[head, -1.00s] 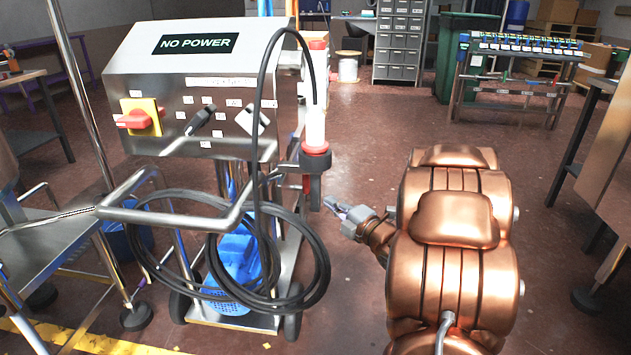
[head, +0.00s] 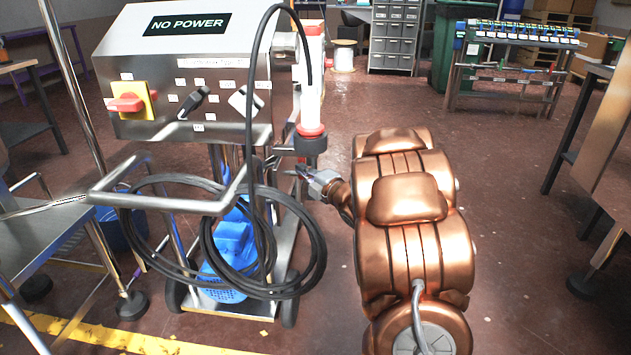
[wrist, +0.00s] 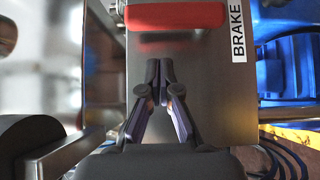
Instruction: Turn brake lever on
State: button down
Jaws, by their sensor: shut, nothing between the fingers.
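The brake lever shows in the wrist view as a red bar (wrist: 175,16) across the top of a grey metal panel (wrist: 222,85). A white label reading BRAKE (wrist: 237,30) is to its right. My gripper (wrist: 160,65) is shut and empty, its fingertips pointing at the red bar with a small gap in the picture; I cannot tell the depth. In the head view my gripper (head: 298,172) is beside the right side of the filmwrapping machine (head: 185,75), below its white and red post. The lever cannot be made out in the head view.
A black cable coil (head: 295,245) hangs on the machine's front handle (head: 165,203). A blue unit (head: 232,250) sits low on its base and also shows in the wrist view (wrist: 285,50). A steel table (head: 40,240) stands at left.

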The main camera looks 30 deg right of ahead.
aim_at(300, 159)
jog(key=w+d, duration=0.1)
jog(key=w+d+b, duration=0.1)
jog(key=shift+w+d, duration=0.2)
jog(key=shift+d, duration=0.1)
jog(key=shift+d, duration=0.35)
jog(key=shift+a, duration=0.25)
jog(key=shift+w+a+r+p, duration=0.1)
jog(key=shift+r+p, duration=0.1)
jog(key=shift+p, duration=0.6)
